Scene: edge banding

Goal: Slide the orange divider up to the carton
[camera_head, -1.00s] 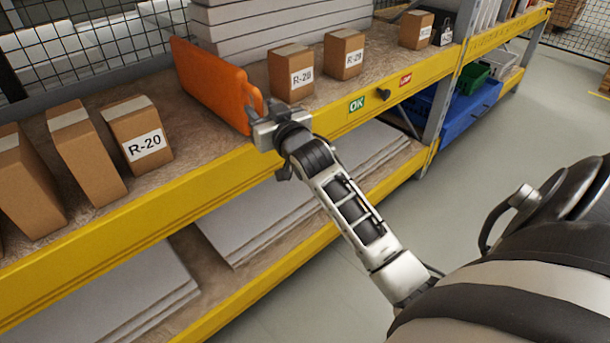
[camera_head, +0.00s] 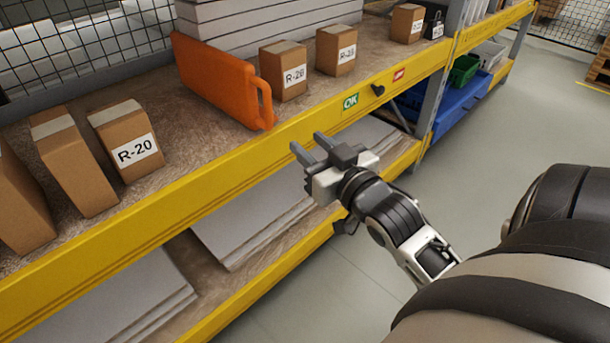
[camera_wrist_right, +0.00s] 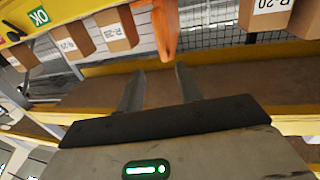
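The orange divider (camera_head: 216,80) stands upright on the upper shelf, with its handle at the front edge. Its right side is close to a brown carton (camera_head: 284,71) marked R-20 or similar; I cannot tell if they touch. Another carton (camera_head: 126,141) marked R-20 stands to the left with a gap. My right gripper (camera_head: 310,144) is open and empty, in front of the shelf's yellow edge and apart from the divider. In the right wrist view the divider (camera_wrist_right: 165,28) is beyond the open fingers (camera_wrist_right: 160,88). My left gripper is not in view.
The yellow shelf beam (camera_head: 200,184) with a green OK label (camera_head: 351,101) and a dark knob (camera_head: 377,90) runs between my gripper and the shelf top. More cartons (camera_head: 337,50) stand to the right. White panels (camera_head: 245,220) lie on the lower shelf.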

